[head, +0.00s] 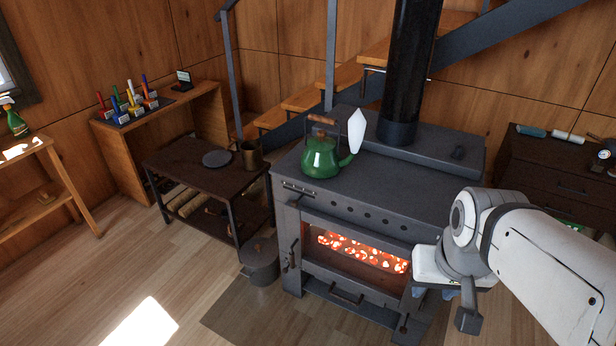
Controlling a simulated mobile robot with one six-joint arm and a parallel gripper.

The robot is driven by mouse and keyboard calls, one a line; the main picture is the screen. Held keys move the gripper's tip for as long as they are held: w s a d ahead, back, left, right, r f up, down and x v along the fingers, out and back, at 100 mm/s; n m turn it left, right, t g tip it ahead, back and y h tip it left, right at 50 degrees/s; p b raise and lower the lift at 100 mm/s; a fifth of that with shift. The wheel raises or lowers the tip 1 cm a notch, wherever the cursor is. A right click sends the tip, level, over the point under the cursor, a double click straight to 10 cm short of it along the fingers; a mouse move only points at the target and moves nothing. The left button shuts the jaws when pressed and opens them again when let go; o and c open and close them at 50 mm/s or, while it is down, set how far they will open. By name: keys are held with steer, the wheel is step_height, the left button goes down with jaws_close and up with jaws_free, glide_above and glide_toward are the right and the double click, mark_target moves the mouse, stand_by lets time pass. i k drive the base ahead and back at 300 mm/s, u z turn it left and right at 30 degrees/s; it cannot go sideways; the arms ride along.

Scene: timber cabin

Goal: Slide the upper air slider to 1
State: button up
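The black stove (410,200) stands in the middle, with glowing embers (350,246) behind its front opening. A small slotted metal strip (299,188) sits at the upper left of its front, above the opening; it may be the upper air slider, but its marks are too small to read. A row of round holes runs to its right. My gripper (445,290) is in front of the stove's right front corner, well to the right of that strip. Its fingers are partly hidden by my wrist, and I cannot tell whether they are open.
A green kettle (320,157) stands on the stovetop, with a white plume at its spout. A black flue (408,80) rises behind. A low table (180,160) and a lidded pot (260,262) are on the left. A dark cabinet (560,185) is on the right. Floor at front left is clear.

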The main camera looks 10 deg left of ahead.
mark_target(295, 203)
steer(key=u, duration=0.65)
steer(key=i, duration=1.1)
steer(key=u, duration=1.25)
steer(key=k, duration=1.5)
steer(key=z, duration=0.55)
steer(key=i, duration=1)
steer(key=u, duration=0.05)
